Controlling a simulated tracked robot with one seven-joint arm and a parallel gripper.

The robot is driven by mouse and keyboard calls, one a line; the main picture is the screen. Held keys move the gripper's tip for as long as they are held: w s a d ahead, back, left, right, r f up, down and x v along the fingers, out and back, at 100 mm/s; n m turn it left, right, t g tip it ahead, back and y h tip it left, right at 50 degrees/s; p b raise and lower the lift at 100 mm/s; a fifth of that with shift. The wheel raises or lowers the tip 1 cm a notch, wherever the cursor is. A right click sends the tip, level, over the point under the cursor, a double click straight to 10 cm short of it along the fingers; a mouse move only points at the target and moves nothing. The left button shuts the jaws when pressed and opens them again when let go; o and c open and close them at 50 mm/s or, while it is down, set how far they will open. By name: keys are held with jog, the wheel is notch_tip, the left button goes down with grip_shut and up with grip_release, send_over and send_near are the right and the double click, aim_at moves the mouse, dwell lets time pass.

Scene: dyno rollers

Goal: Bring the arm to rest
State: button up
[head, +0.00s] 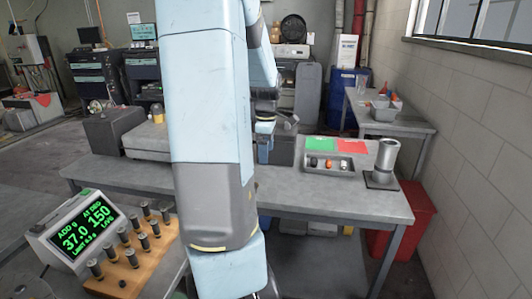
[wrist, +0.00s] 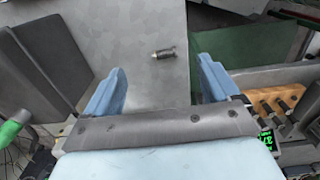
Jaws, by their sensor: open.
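My arm (head: 210,110), pale blue and grey, rises through the middle of the head view and hides part of the workbench behind it. In the wrist view my gripper (wrist: 161,66) shows two blue fingers set wide apart with nothing between them. A small metal cylinder (wrist: 163,53) lies on a grey surface beyond the fingertips, apart from them. In the head view the gripper is mostly hidden by the arm, and I cannot make out its fingers.
A grey workbench (head: 300,199) carries a tray (head: 318,171) with small round items, green and red mats, and a metal cup (head: 386,157). At front left stand a display (head: 82,232) and a wooden rack (head: 135,257) of weights. A red bin (head: 418,215) stands right.

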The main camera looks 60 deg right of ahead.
dwell(0.5)
jog(key=w+a+r+m+t, duration=0.1)
jog(key=w+a+r, duration=0.2)
jog(key=a, duration=0.4)
jog(key=w+a+r+t, duration=0.1)
jog(key=w+a+r, duration=0.2)
jog(key=a, duration=0.5)
jog(key=w+a+r+m+t, duration=0.1)
jog(key=w+a+r, duration=0.25)
jog(key=a, duration=0.35)
jog(key=s+a+r+m+t, duration=0.1)
jog(key=s+a, duration=0.3)
jog(key=a, duration=0.6)
jog(key=s+a+r+m+t, duration=0.1)
jog(key=s+a+r, duration=0.2)
jog(key=a, duration=0.8)
jog(key=shift+s+r+m+t, duration=0.2)
jog(key=shift+s+m+t, duration=0.1)
jog(key=shift+s, duration=0.45)
jog(key=shift+c, duration=0.4)
